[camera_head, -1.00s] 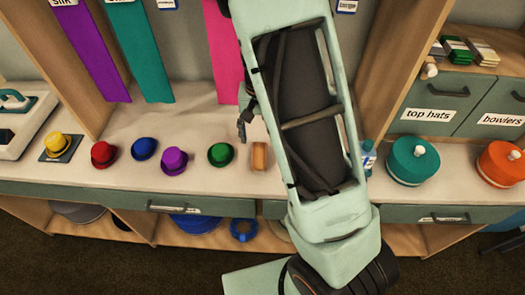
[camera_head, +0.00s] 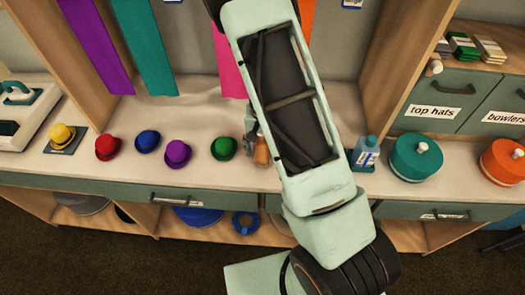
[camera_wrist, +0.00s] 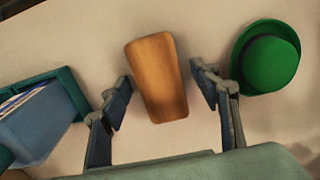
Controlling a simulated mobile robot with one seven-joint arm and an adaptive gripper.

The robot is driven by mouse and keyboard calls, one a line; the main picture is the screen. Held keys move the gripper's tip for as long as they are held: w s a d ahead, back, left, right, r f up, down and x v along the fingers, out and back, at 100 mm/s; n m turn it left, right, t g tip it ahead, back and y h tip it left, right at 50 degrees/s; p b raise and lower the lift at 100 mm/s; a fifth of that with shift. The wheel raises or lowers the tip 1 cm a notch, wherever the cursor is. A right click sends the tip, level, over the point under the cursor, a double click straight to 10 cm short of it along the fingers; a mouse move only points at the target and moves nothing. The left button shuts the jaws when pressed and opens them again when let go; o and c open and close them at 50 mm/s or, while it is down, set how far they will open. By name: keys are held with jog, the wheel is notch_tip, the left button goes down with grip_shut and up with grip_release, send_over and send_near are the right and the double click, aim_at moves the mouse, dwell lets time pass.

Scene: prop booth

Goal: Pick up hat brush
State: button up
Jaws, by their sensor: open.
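The hat brush, seen as a tapered wooden block (camera_wrist: 158,75), lies on the pale counter in the wrist view. In the head view the brush (camera_head: 262,152) is partly hidden behind my arm, to the right of the green hat. My gripper (camera_wrist: 163,84) is open, with one finger on each side of the brush and gaps between them and the wood. The gripper also shows in the head view (camera_head: 255,145), mostly covered by the arm, at the brush.
A green hat (camera_wrist: 268,62) sits close to the right finger in the wrist view. A teal holder (camera_wrist: 62,92) with a blue item stands at the left. In the head view, several small hats line the counter and a teal hat box (camera_head: 412,162) stands right.

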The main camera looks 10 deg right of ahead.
jog(key=c, duration=1.3)
jog(key=shift+r, duration=0.15)
jog(key=shift+c, duration=0.2)
jog(key=shift+r, duration=0.55)
jog(key=s+d+r, duration=0.6)
jog(key=s+r, duration=0.5)
jog(key=s, duration=0.1)
jog(key=shift+s+d+r+b, duration=0.15)
jog(key=shift+s+r+b, duration=0.1)
jog(key=shift+r+b, duration=0.1)
